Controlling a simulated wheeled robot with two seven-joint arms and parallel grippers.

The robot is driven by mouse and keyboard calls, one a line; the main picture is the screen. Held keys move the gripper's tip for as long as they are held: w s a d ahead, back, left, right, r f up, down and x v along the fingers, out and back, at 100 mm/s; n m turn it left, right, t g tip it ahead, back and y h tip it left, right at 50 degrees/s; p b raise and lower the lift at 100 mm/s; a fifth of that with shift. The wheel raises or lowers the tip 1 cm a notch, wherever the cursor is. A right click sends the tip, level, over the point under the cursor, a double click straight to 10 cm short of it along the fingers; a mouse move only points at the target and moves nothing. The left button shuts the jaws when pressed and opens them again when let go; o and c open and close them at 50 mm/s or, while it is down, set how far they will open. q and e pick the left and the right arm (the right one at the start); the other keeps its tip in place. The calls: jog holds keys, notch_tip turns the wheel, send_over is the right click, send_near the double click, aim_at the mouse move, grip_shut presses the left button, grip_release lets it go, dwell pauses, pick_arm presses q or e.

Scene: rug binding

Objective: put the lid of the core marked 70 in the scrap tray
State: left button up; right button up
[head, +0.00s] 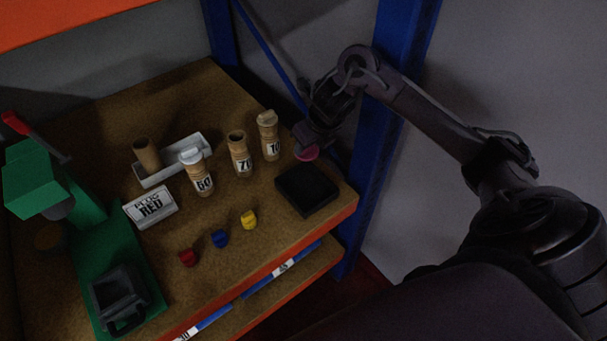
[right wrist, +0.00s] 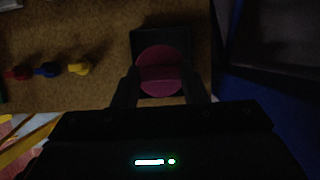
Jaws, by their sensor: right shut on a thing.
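My right gripper (head: 308,146) is shut on a round magenta lid (head: 307,154), which also shows between the fingers in the right wrist view (right wrist: 163,72). The lid is held above the back edge of the black square scrap tray (head: 306,189). In the right wrist view the tray (right wrist: 141,40) lies behind the lid. The core whose label starts with 7 (head: 239,150) stands upright on the board with an open, bare top; its second digit is hard to read. My left gripper is not in view.
Beside it stand a core marked 60 (head: 201,176) with a white lid and a core marked 10 (head: 268,138) with a tan lid. A white tray (head: 144,182) holds a brown tube. Red, blue and yellow pieces (head: 249,219) lie in front. A blue post (head: 385,120) rises at right.

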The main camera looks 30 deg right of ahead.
notch_tip(320, 180, down, 12)
jog(key=b, duration=0.2)
jog(key=shift+r+b, duration=0.15)
jog(key=shift+b, duration=0.25)
jog(key=shift+f, duration=2.35)
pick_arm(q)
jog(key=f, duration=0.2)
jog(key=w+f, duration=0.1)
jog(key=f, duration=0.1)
pick_arm(e)
jog(key=shift+f+b, duration=0.1)
jog(key=shift+b, duration=0.25)
jog(key=o, duration=1)
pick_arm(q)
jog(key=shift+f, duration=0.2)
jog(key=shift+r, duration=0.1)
